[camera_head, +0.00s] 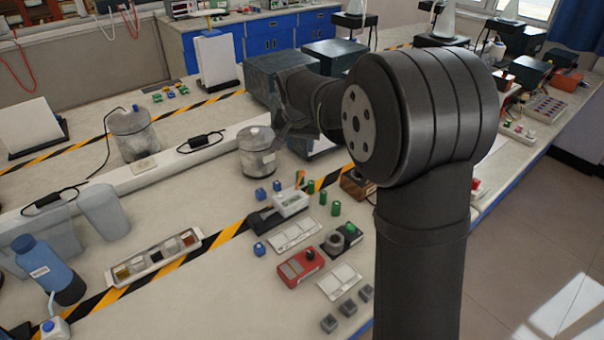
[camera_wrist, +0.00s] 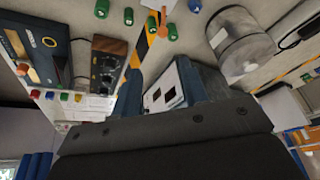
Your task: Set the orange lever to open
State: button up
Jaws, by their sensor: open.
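The orange lever (camera_head: 299,179) stands up, slightly tilted, at a small white and dark device (camera_head: 290,203) in the middle of the bench. In the wrist view the lever (camera_wrist: 163,23) is near the top edge, between green pieces, and its white base is cut off. My gripper (camera_wrist: 159,72) is open, its two fingers apart, with nothing held. The lever lies beyond the fingertips, not between them. In the head view my gripper (camera_head: 296,118) is a dark shape above and behind the lever, partly hidden by my arm, and its fingers are hard to make out.
Green pegs (camera_head: 323,197) and blue pieces (camera_head: 260,193) stand close to the lever. A glass jar (camera_head: 257,155) is behind it. A red box (camera_head: 301,268) lies in front. In the wrist view a white-faced instrument (camera_wrist: 170,88) shows between the fingers, and a knobbed box (camera_wrist: 108,65) is left.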

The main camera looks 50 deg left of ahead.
aim_at(302, 171)
jog(key=shift+m, duration=0.5)
jog(key=x, duration=1.7)
jog(key=shift+a+f, duration=0.1)
jog(key=shift+a, duration=0.2)
jog(key=shift+c, duration=0.2)
grip_shut()
